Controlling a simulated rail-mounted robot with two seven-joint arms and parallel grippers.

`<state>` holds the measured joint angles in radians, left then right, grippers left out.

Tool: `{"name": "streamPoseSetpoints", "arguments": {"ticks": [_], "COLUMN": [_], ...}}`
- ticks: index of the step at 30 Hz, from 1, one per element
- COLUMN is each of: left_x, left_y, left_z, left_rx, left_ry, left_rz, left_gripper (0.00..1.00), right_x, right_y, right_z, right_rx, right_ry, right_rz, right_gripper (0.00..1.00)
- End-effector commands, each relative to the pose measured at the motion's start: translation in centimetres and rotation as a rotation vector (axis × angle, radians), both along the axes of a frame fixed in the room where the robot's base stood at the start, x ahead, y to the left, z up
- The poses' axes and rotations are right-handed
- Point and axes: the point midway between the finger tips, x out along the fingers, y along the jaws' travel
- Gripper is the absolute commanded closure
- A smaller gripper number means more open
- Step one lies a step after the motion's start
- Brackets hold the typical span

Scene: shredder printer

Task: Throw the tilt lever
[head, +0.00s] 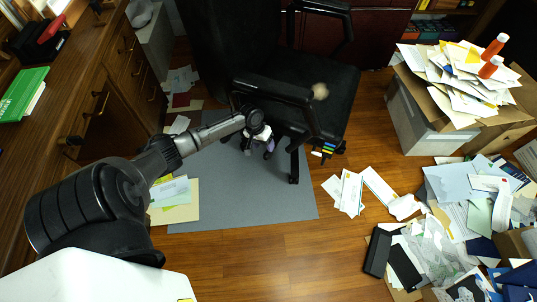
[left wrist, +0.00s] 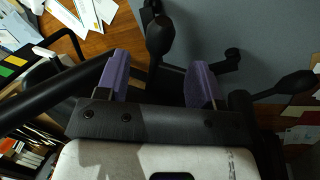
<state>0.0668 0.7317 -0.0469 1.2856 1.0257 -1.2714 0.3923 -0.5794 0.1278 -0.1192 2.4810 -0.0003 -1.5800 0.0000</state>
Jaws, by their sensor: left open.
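The black office chair (head: 315,85) stands at the top middle of the head view. My left gripper (head: 258,150) is low at its near side, close to the seat's edge. In the left wrist view, my left gripper (left wrist: 160,82) is open, with its two purple fingers apart. A black rounded paddle on a stem (left wrist: 160,38) shows between and beyond the fingertips. A second black paddle-ended lever (left wrist: 290,85) sticks out to the right of the fingers. I cannot tell which one is the tilt lever, or whether anything touches the fingers. My right gripper is not in view.
A grey mat (head: 240,190) lies under the chair. A wooden desk with drawers (head: 125,65) stands at left. A box heaped with paper (head: 425,115) and scattered papers (head: 465,215) fill the right. Bare wooden floor (head: 275,255) is clear at the front.

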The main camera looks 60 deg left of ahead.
Motion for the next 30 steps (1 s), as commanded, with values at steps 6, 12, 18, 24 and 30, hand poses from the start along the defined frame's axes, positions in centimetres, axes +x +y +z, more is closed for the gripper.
{"name": "streamPoseSetpoints", "arguments": {"ticks": [6,12,18,24,30], "left_x": [0.4,0.9,1.0,1.0,1.0], "left_y": [-0.7,-1.3,-1.4,-1.4,-1.4], "left_z": [-3.3,-5.4,-5.8,-5.7,-5.7], "left_rx": [0.000,0.001,0.002,0.002,0.002], "left_ry": [0.001,0.001,0.000,0.000,0.000], "left_rz": [-0.001,-0.002,-0.003,-0.003,-0.003], "left_gripper": [0.39,0.39,0.39,0.43,0.62], "right_x": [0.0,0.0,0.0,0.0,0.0], "right_y": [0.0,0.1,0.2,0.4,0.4], "right_z": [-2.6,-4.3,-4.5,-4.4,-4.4], "right_rx": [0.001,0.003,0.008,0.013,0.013], "right_ry": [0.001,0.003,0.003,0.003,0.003], "right_rz": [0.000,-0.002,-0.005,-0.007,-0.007], "right_gripper": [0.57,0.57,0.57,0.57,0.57]}}
